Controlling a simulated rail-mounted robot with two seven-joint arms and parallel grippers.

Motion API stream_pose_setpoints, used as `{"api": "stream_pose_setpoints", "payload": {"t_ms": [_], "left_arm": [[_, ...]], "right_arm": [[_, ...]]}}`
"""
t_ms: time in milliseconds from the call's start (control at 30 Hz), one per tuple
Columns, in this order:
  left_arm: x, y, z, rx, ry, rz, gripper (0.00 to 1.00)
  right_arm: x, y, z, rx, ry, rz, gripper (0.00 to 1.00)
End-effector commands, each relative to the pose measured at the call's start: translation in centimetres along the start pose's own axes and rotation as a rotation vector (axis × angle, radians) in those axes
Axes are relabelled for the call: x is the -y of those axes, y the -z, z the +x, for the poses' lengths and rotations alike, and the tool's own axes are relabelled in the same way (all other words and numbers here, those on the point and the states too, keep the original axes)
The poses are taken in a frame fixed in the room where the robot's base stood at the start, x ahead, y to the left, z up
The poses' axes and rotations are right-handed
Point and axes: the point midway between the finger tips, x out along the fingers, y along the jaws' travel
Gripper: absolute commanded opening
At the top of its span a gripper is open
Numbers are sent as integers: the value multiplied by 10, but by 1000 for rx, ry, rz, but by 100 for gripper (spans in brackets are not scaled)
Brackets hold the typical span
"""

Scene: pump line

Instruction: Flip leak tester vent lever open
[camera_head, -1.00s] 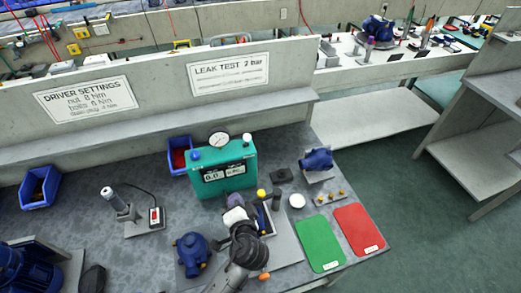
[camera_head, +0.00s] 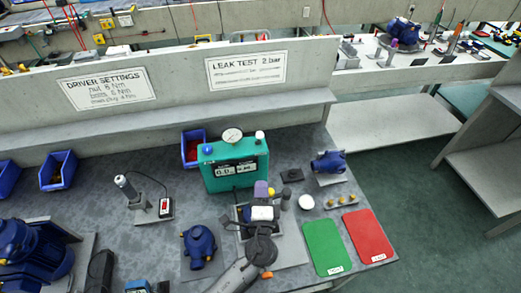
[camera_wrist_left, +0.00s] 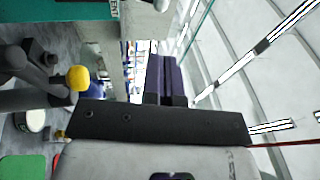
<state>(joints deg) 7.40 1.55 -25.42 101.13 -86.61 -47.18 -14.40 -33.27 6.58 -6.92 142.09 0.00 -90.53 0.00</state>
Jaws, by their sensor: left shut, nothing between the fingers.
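The teal leak tester (camera_head: 222,178) stands on the bench, with a dial gauge on top and a display on its front. A corner of it also shows at the top left of the left wrist view (camera_wrist_left: 60,10), with a partly cut-off label ending in "ENT". A grey lever with a yellow ball end (camera_wrist_left: 78,79) shows below it; in the head view I cannot make out the lever clearly. My left gripper (camera_head: 261,188) is in front of the tester. Its dark purple fingers (camera_wrist_left: 170,78) are shut and empty, to the right of the yellow ball, with a visible gap in the picture.
A blue pump housing (camera_head: 198,246) lies left of my arm; another (camera_head: 328,161) sits at the right. A white round part (camera_head: 306,202), a green mat (camera_head: 326,248) and a red mat (camera_head: 368,237) are to the right. A screwdriver stand (camera_head: 150,210) is at left.

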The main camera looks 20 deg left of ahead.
Motion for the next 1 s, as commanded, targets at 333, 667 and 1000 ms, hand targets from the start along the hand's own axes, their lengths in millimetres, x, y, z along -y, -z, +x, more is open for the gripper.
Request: {"api": "stream_pose_setpoints", "payload": {"t_ms": [333, 667, 1000], "left_arm": [[1, 0, 43, 1, 3, 0, 0], [1, -1, 103, 2, 1, 1, 0], [0, 0, 135, 1, 0, 0, 0]], "right_arm": [[-3, 0, -1, 2, -8, -9, 43], [-3, -1, 0, 2, -7, -8, 43], [-1, 0, 2, 0, -2, -1, 43]]}}
